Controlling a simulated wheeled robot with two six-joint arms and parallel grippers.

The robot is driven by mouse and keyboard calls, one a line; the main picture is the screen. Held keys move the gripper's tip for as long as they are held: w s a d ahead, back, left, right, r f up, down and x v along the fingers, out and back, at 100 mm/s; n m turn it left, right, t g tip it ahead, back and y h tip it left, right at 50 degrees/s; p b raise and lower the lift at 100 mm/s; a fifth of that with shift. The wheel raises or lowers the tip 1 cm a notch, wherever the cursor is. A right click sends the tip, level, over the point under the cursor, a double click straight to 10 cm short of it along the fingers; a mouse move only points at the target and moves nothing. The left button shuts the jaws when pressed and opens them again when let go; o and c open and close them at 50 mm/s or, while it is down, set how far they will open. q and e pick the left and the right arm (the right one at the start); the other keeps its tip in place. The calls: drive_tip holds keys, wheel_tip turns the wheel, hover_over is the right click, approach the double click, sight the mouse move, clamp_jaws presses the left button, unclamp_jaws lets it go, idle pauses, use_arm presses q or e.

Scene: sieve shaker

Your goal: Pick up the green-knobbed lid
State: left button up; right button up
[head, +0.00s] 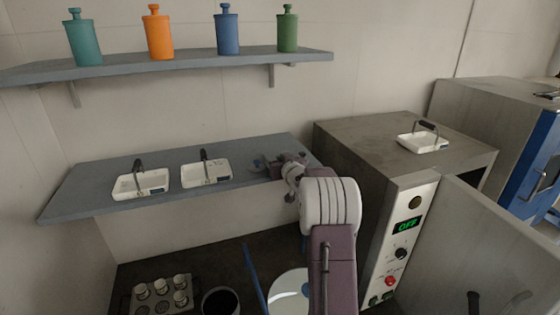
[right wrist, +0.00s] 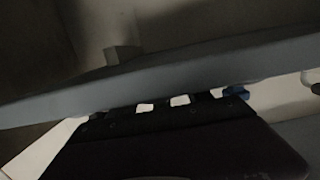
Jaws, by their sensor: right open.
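I cannot make out a separate green-knobbed lid. A dark green container (head: 288,32) with a green knob on top stands at the right end of the upper shelf (head: 200,62). A teal container (head: 83,42) with a knob stands at its left end. My right gripper (head: 262,164) is open at the right part of the lower shelf (head: 235,155), well below the green container. The arm hides part of that shelf. The right wrist view is dark, with a grey slab edge (right wrist: 150,82) across it. My left gripper is not in view.
Orange (head: 158,36) and blue (head: 227,32) containers stand between them. Two white trays (head: 140,184) (head: 206,173) with dark handles sit on the lower shelf. Another tray (head: 422,142) is on the grey cabinet (head: 350,135), whose door (head: 480,250) is open. A cup rack (head: 145,305) stands below.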

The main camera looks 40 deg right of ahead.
drive_tip(key=shift+s, duration=0.1)
drive_tip(key=shift+c, duration=0.4)
drive_tip(key=shift+s+a+r, duration=0.15)
drive_tip(key=c, duration=1)
drive_tip(key=shift+r, duration=0.2)
wheel_tip(320, 180, up, 6)
drive_tip(key=shift+f+p, duration=0.1)
drive_tip(key=shift+p, duration=0.55)
wheel_tip(320, 180, up, 12)
drive_tip(key=p, duration=0.6)
drive_tip(key=shift+f, duration=0.15)
